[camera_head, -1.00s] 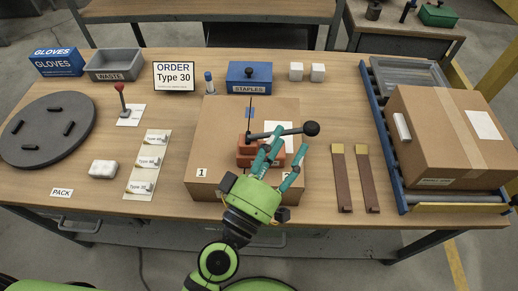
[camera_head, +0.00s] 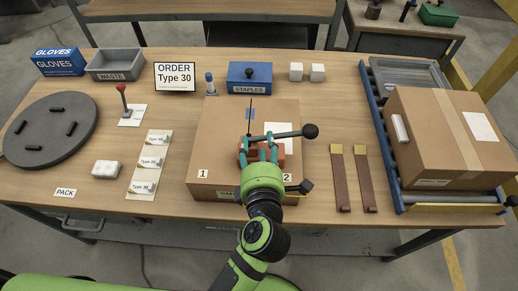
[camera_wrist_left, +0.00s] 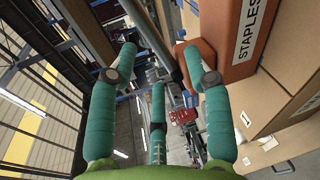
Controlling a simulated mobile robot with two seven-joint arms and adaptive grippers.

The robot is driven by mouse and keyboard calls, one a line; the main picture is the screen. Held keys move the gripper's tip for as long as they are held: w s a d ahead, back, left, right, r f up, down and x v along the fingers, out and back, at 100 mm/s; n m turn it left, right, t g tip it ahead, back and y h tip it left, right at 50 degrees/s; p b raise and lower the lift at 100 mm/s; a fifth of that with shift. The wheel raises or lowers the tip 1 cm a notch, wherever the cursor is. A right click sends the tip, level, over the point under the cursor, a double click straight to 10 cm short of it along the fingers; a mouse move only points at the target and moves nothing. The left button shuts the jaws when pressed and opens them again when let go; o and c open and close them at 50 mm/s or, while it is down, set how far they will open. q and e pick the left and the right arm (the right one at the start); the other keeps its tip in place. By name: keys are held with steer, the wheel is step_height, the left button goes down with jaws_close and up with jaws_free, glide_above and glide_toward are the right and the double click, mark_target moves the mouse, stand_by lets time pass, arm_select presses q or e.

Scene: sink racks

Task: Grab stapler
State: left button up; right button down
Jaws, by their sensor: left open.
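The stapler, an orange-red body (camera_head: 277,155) with a dark bar handle (camera_head: 288,134) ending in a black ball, sits on top of the closed cardboard box (camera_head: 222,125). Its orange body with a STAPLES label also shows in the left wrist view (camera_wrist_left: 220,55). My left gripper (camera_head: 257,147) is open at the stapler, its teal fingers over the near side of the body and the handle. In the left wrist view, the dark bar runs between the spread fingers of the left gripper (camera_wrist_left: 162,62). Contact cannot be told. My right gripper is not in view.
A blue staples box (camera_head: 249,85) stands behind the cardboard box. Two brown strips (camera_head: 341,185) lie to its right, before a conveyor with a taped carton (camera_head: 440,135). Type cards (camera_head: 151,155) and a dark round tray (camera_head: 48,132) are at left.

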arm_select(q)
steer(key=shift+x, duration=0.95)
steer(key=shift+s, duration=0.15)
jaws_close()
steer(key=shift+r, duration=0.1)
